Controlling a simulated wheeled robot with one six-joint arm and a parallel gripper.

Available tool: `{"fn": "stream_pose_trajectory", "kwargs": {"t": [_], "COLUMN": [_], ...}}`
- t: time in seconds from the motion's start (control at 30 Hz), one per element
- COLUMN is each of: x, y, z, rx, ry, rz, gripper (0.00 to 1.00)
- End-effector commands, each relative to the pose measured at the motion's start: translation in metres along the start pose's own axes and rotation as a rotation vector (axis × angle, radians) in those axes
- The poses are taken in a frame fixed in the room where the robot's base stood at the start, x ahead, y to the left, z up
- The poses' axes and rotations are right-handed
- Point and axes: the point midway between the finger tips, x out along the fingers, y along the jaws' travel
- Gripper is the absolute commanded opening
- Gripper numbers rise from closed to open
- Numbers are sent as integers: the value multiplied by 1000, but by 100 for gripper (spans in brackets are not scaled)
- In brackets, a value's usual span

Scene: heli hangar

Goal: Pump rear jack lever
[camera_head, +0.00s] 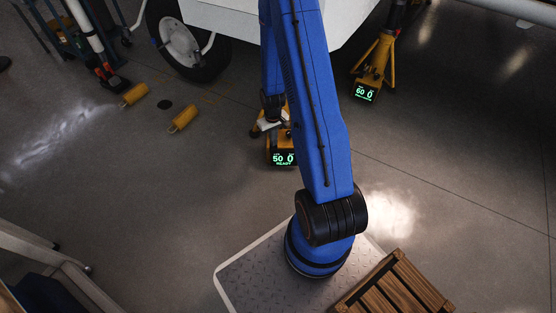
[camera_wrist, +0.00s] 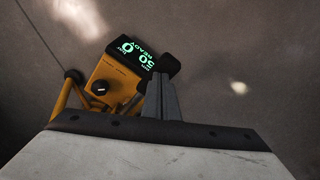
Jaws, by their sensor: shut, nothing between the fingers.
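A yellow jack with a lit green display reading "50 0 READY" stands on the floor, partly hidden behind my blue arm in the head view (camera_head: 283,159). In the wrist view the same jack (camera_wrist: 104,73) shows with its display upside down, a black knob and yellow legs at left. A black rounded end (camera_wrist: 167,64), perhaps the lever grip, lies just beyond my fingertips; whether they touch cannot be told. My gripper (camera_wrist: 161,80) is shut and empty, close beside the jack. Most of the lever is hidden.
Another yellow jack (camera_head: 366,85) reading "60 0" stands at right under the white aircraft body (camera_head: 230,18). A wheel (camera_head: 182,45) is at upper left. A wooden crate (camera_head: 395,288) is near my base. Floor at right is clear.

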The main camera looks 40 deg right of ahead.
Motion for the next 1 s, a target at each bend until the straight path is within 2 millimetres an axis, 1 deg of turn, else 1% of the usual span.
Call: {"fn": "stream_pose_trajectory", "kwargs": {"t": [0.1, 0.87, 1.0], "x": [10, 64, 58], "y": [0, 0, 0], "z": [0, -1, -2], "rx": [0, 0, 0], "ry": [-1, 1, 4], "rz": [0, 0, 1], "gripper": [0, 0, 0]}}
